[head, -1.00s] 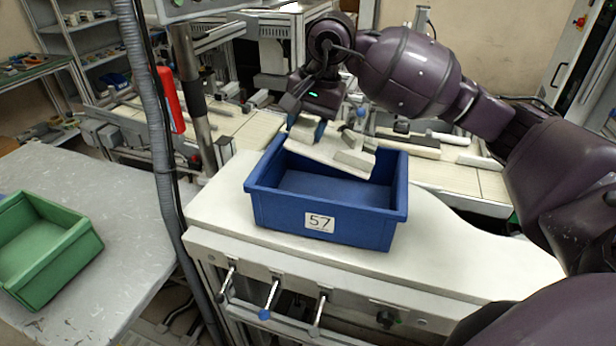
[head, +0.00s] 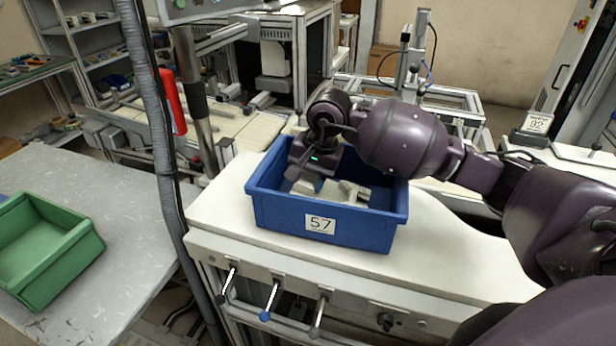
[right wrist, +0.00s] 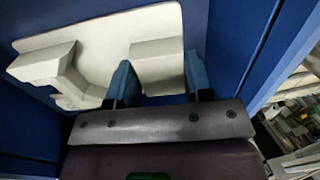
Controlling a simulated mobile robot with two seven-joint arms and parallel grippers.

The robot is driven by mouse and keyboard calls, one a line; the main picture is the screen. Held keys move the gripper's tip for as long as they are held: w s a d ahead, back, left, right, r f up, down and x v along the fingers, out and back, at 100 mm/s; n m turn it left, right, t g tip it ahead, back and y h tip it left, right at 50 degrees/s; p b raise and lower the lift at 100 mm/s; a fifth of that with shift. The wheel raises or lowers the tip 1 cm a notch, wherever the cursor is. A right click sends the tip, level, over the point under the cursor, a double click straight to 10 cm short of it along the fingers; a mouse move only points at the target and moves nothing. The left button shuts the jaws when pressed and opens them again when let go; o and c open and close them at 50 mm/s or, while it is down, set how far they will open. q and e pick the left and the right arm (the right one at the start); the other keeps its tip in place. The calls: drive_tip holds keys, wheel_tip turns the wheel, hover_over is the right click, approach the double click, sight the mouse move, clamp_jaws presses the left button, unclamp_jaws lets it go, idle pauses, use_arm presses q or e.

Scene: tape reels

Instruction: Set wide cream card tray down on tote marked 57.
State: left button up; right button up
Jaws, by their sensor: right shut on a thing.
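The blue tote marked 57 (head: 270,212) stands on the white bench top, its label facing me. The wide cream card tray (head: 352,192) is down inside it, mostly hidden by the tote's front wall and my right arm. My right gripper (head: 303,184) reaches down into the tote and is shut on the tray. In the right wrist view the two blue fingers (right wrist: 158,80) straddle a raised cream block of the tray (right wrist: 100,38), with blue tote walls around it. I cannot tell whether the tray touches the tote floor. My left gripper is out of view.
An empty green bin (head: 45,245) sits on the grey table at left. A grey hose and post stand left of the tote. Levers (head: 268,298) stick out below the bench's front edge. The bench top (head: 455,250) is clear right of the tote.

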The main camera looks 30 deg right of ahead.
sight(321, 193)
drive_tip(key=o, duration=1)
drive_tip(key=v, duration=1.2)
drive_tip(key=shift+r, duration=0.15)
drive_tip(key=shift+a, duration=0.1)
